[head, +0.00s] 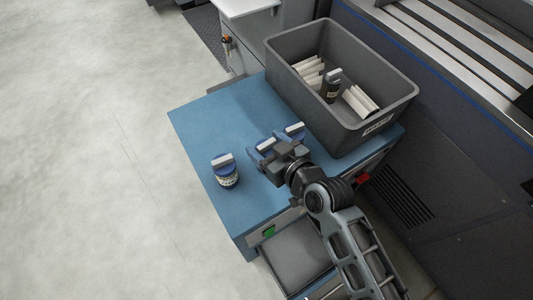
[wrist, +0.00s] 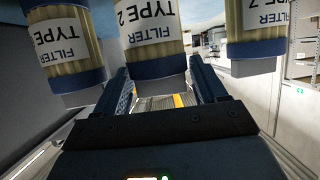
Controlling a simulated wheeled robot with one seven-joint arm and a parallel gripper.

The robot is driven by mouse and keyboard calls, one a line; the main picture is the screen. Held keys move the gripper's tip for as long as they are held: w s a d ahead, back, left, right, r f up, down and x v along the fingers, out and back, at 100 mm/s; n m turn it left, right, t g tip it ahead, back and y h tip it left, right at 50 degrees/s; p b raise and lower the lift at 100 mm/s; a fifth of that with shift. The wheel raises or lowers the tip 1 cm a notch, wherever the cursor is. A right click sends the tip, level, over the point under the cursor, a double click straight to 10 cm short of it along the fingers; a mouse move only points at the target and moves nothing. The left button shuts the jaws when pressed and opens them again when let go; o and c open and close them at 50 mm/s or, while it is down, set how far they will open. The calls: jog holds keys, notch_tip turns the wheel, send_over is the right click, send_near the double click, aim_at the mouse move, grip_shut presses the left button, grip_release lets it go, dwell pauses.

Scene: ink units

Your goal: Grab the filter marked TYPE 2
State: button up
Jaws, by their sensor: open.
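The filter marked TYPE 2 (wrist: 150,28) is in the middle of the wrist view, with its label upside down, a dark blue band and a grey end piece. Its end piece shows between the two fingers of my gripper (wrist: 160,88), which are apart; I cannot tell whether they touch it. In the head view, my gripper (head: 270,151) is at the middle filter (head: 266,143) of a row on the blue top, largely hiding it.
Another filter (head: 225,171) stands at left and one (head: 295,130) at right, close to my gripper. The wrist view shows neighbours on both sides.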

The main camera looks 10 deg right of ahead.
jog(key=shift+x, duration=1.05)
jog(key=c, duration=0.8)
